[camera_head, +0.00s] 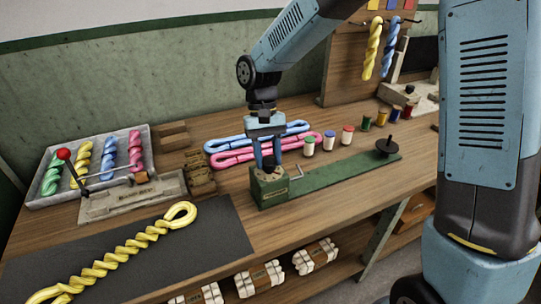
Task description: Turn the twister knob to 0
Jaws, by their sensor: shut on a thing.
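The green twister (342,176) lies on the wooden bench, with a block at its left end and a black disc with an upright pin (388,148) at its right end. The dark twister knob (268,163) stands on top of the left block. My gripper (267,157) points straight down over that block and is shut on the knob, one finger on each side. The fingers partly cover the knob. A plate (275,194) on the block's front is too small to read, and I cannot tell which number the knob points to.
Blue (230,145) and pink (237,158) skeins lie just behind the twister. Several thread spools (348,135) stand behind its right half. A lever device (130,197) with a red ball and a tray (40,202) of twisted skeins are at left. A yellow skein (125,258) lies on a dark mat.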

